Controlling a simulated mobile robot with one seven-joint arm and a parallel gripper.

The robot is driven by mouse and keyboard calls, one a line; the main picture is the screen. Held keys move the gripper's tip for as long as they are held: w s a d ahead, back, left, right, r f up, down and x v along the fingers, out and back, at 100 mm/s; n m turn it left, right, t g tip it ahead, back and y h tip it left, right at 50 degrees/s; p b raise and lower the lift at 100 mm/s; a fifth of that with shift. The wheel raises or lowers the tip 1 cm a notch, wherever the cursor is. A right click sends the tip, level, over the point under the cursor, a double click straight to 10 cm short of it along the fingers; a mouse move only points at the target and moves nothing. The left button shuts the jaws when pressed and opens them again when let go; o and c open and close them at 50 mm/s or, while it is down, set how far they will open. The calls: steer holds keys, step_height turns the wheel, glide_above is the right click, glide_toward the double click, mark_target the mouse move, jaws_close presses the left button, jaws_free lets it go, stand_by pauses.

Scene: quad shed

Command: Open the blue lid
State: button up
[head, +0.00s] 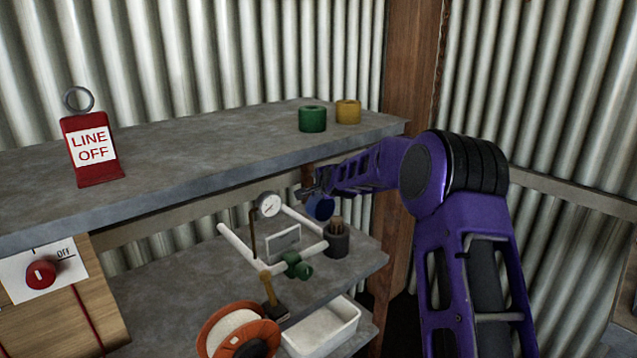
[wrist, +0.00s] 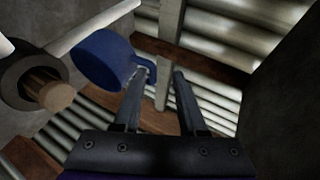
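The blue lid (head: 320,207) is a round, cup-like cap above the middle shelf, at the end of the white pipe frame. In the wrist view the blue lid (wrist: 103,58) is left of my fingers, tilted, with a small curved blue tab (wrist: 147,69) at its right side. My gripper (head: 306,190) is just up and left of the lid in the head view. In the wrist view my gripper (wrist: 160,76) has its fingers apart. The left fingertip is close to the tab; I cannot tell whether they touch. The lid's far side is hidden.
A dark cup (head: 337,245) with brown contents stands just below the lid. A gauge (head: 268,205), white pipes (head: 240,248) and a green valve (head: 296,266) are close by. The upper shelf (head: 220,155) runs above; a wooden post (head: 408,60) stands behind my arm.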

steer(key=shift+s+a+f, duration=0.1)
steer(key=shift+s+a, duration=0.1)
steer(key=shift+a, duration=0.3)
steer(key=d+v, duration=0.1)
steer(key=v, duration=1.6)
steer(key=shift+r, duration=0.3)
steer(key=shift+c, duration=0.3)
